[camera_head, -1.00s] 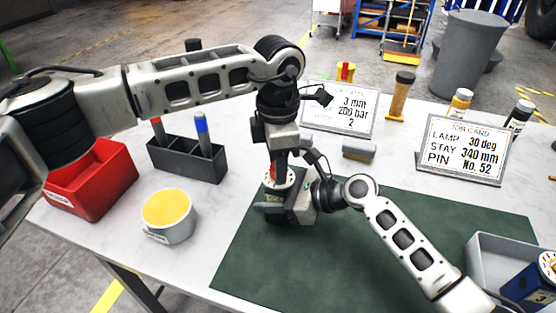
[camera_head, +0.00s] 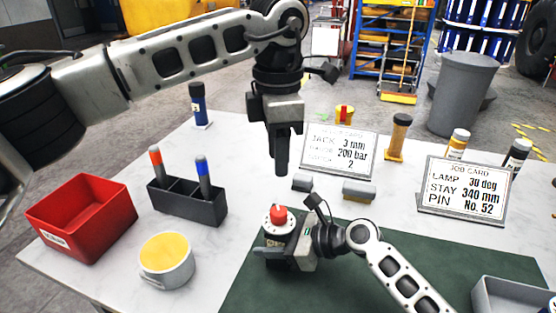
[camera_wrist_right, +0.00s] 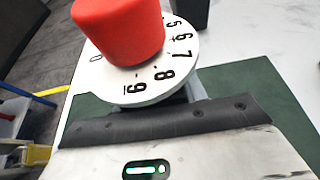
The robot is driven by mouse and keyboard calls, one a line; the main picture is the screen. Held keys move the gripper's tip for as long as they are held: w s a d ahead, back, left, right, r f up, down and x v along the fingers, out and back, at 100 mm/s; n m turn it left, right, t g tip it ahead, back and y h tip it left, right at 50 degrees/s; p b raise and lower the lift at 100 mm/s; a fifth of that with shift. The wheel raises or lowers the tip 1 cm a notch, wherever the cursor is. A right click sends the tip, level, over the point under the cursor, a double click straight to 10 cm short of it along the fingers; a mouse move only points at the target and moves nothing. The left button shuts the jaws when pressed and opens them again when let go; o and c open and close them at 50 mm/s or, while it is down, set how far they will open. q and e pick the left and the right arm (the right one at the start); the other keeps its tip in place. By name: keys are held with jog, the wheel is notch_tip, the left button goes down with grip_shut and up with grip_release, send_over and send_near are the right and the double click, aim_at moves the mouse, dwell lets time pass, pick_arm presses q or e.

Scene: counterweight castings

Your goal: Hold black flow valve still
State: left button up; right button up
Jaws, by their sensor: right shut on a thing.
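The flow valve (camera_head: 281,230) stands on the green mat, with a dark body, a white numbered dial and a red knob (camera_head: 278,213) on top. My right gripper (camera_head: 290,254) is shut on the valve's body from the right. In the right wrist view the red knob (camera_wrist_right: 120,28) and white dial (camera_wrist_right: 150,88) rise just beyond the dark gripper finger; the lower body is hidden. My left gripper (camera_head: 281,168) hangs above the knob, apart from it, fingers pointing down. Its fingers overlap from this side, so I cannot tell its opening.
A red bin (camera_head: 82,222), a dark pen holder (camera_head: 188,203) and a yellow-filled cup (camera_head: 166,268) stand left. Two signs (camera_head: 340,150) (camera_head: 465,190), small grey blocks (camera_head: 358,190) and bottles stand behind. A grey tray (camera_head: 510,292) is at front right.

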jog(key=o, duration=1.5)
jog(key=shift+c, duration=0.2)
jog(key=shift+d, duration=0.1)
